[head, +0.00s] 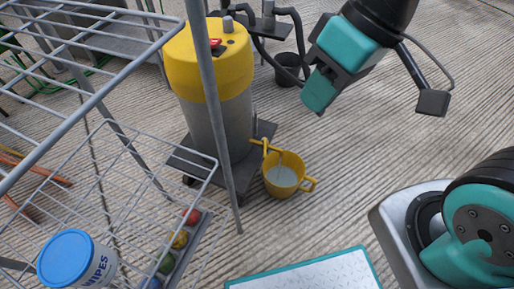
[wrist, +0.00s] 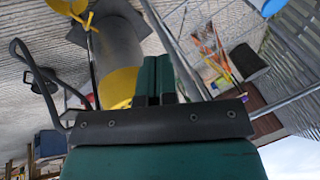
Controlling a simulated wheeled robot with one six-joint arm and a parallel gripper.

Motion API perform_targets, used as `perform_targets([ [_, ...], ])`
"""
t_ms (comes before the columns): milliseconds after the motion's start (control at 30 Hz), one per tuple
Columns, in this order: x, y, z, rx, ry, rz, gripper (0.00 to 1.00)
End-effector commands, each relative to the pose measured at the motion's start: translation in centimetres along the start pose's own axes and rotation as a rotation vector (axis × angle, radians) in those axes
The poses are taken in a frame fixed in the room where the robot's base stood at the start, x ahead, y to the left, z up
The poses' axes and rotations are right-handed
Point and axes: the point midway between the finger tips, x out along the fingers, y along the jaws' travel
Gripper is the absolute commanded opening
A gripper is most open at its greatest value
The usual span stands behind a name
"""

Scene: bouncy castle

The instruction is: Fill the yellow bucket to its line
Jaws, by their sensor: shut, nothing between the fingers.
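The yellow bucket (head: 283,187) stands upright on the floor under a yellow spout (head: 266,147) and holds pale liquid. A thin pale streak runs from the spout into it and looks like a stream. I cannot make out the fill line. The spout belongs to a grey tank with a yellow top (head: 196,66), which carries a small red part (head: 216,43). My teal gripper (head: 318,92) is shut and empty, in the air right of the tank top. In the wrist view, my shut fingers (wrist: 154,80) show beside the yellow tank top (wrist: 118,85).
A wire rack (head: 120,185) stands at the left, its post in front of the tank. It holds a wipes tub (head: 75,262) and a tray of coloured balls (head: 180,240). A dark bucket (head: 289,70) stands behind. The floor right of the yellow bucket is clear.

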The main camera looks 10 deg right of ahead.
Motion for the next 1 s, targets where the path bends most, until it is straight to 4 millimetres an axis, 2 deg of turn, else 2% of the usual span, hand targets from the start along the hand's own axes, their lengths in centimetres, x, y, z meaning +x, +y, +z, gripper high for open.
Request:
perform_targets([
  [33,4.1,2.4,-0.2,0.039,0.018,-0.007,0.0],
  [167,11.8,8.1,-2.2,0.131,0.108,-0.023,0.0],
  [300,20.1,15.4,-3.7,0.244,0.221,-0.019,0.0],
  [500,30.7,26.1,-3.4,0.406,0.374,0.019,0.0],
  [600,34.4,30.3,-2.6,0.471,0.432,0.045,0.0],
  [700,36.8,33.2,-1.9,0.515,0.475,0.068,0.0],
  [833,38.1,35.0,-1.3,0.546,0.502,0.084,0.0],
  [1000,39.6,35.7,-1.9,0.548,0.509,0.089,0.0],
])
